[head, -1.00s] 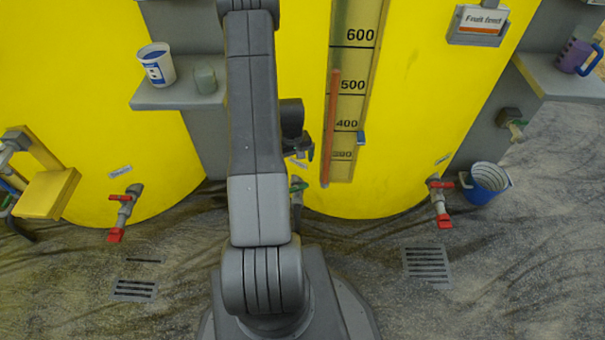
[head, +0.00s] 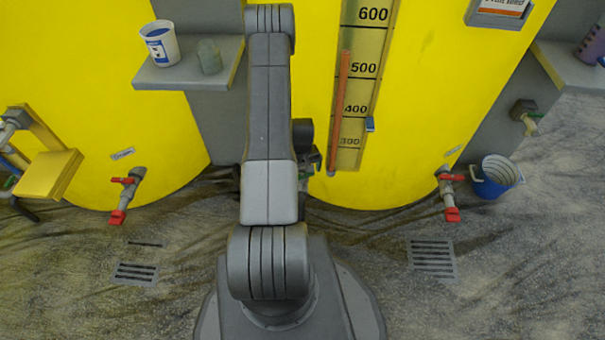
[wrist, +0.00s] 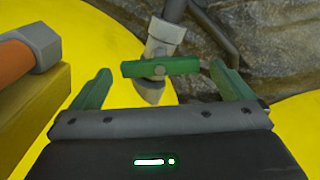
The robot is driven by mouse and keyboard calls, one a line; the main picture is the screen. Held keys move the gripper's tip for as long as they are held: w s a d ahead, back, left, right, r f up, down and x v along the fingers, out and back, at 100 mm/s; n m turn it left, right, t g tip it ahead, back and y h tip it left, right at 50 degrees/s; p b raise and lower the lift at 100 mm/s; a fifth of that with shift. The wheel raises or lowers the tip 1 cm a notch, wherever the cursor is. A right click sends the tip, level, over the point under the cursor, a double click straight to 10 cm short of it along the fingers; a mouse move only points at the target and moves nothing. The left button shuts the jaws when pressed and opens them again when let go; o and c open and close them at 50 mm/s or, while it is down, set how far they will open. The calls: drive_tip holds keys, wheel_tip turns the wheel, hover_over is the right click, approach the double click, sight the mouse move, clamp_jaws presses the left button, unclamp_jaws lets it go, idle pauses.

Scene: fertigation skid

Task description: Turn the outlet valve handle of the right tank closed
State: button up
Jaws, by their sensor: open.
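The yellow right tank (head: 420,100) carries a red-handled valve (head: 450,192) low on its right side. A green-handled valve sits low near its left side, mostly hidden behind my arm in the head view. In the wrist view its green handle (wrist: 160,67) lies crosswise over a grey pipe (wrist: 163,38). My gripper (wrist: 160,85) is open, with the green handle between its two green fingertips in the picture. I cannot tell if they touch. In the head view my gripper (head: 312,158) is small and partly hidden. Which valve is the right tank's outlet is unclear.
The level gauge (head: 352,120) is just right of my gripper; its orange tube (wrist: 18,62) is close by in the wrist view. A blue bucket (head: 493,178) stands right of the red-handled valve. Open floor lies in front.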

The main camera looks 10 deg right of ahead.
drive_tip(key=shift+f, duration=0.5)
drive_tip(key=c, duration=0.9)
drive_tip(key=shift+f+m+b, duration=0.15)
drive_tip(key=shift+m+b, duration=0.8)
drive_tip(key=shift+m, duration=0.05)
drive_tip(key=m+b, duration=0.1)
drive_tip(key=m, duration=0.2)
